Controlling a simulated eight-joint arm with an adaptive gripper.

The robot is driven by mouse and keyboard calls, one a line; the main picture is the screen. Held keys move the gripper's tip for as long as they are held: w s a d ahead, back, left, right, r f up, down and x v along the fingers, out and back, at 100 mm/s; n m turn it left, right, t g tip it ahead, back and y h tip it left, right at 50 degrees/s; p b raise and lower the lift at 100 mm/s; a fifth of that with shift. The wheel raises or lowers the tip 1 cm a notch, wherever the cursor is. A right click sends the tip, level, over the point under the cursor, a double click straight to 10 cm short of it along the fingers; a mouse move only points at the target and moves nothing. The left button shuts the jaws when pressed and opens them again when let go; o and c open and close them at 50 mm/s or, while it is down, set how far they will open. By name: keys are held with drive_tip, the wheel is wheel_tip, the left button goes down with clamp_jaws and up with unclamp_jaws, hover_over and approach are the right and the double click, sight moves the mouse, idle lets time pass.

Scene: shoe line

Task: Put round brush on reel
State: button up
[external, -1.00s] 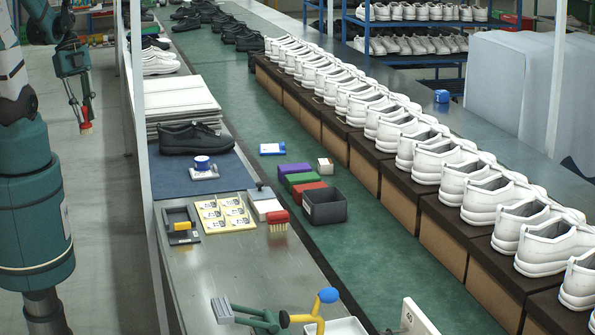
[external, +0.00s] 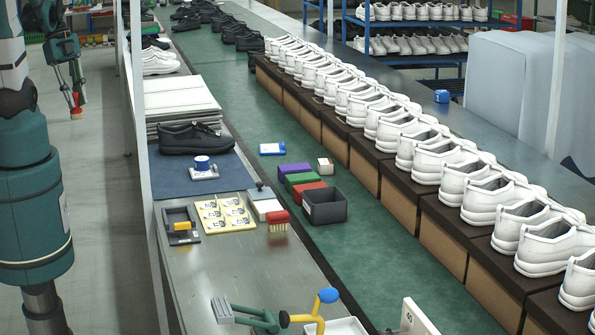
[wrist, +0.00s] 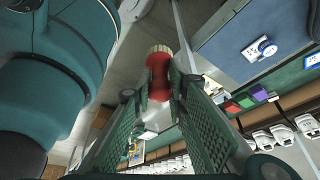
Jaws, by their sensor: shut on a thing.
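My gripper (external: 76,97) is at the upper left in the external view, left of the bench and over the floor. It is shut on the round brush (wrist: 158,78), which has a red body and a pale bristle end. The brush shows between the green ribbed fingers in the wrist view, and small and red in the external view (external: 76,112). A blue and white reel (external: 202,162) rests on a white card on the blue mat, apart from the brush. It also shows in the wrist view (wrist: 265,44).
Near the reel are a black shoe (external: 190,138) and a pile of white sheets (external: 182,97). A red-topped brush (external: 278,217) stands by the yellow card tray (external: 226,213). A thin pale post (external: 141,150) rises at the bench's left edge.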

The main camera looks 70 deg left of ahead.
drive_tip(key=shift+w+a, duration=0.65)
drive_tip(key=shift+w, duration=0.55)
drive_tip(key=n+b, duration=0.2)
drive_tip(key=b, duration=0.6)
hover_over(202, 158)
wheel_tip(202, 158, down, 13)
drive_tip(key=shift+t+y, duration=0.3)
drive_tip(key=shift+d, duration=0.1)
wheel_tip(202, 158, down, 6)
drive_tip(key=shift+f, duration=0.15)
drive_tip(key=shift+f, duration=0.1)
drive_tip(key=shift+f+b, duration=0.45)
drive_tip(key=shift+f, duration=1.35)
drive_tip(key=shift+f, duration=0.15)
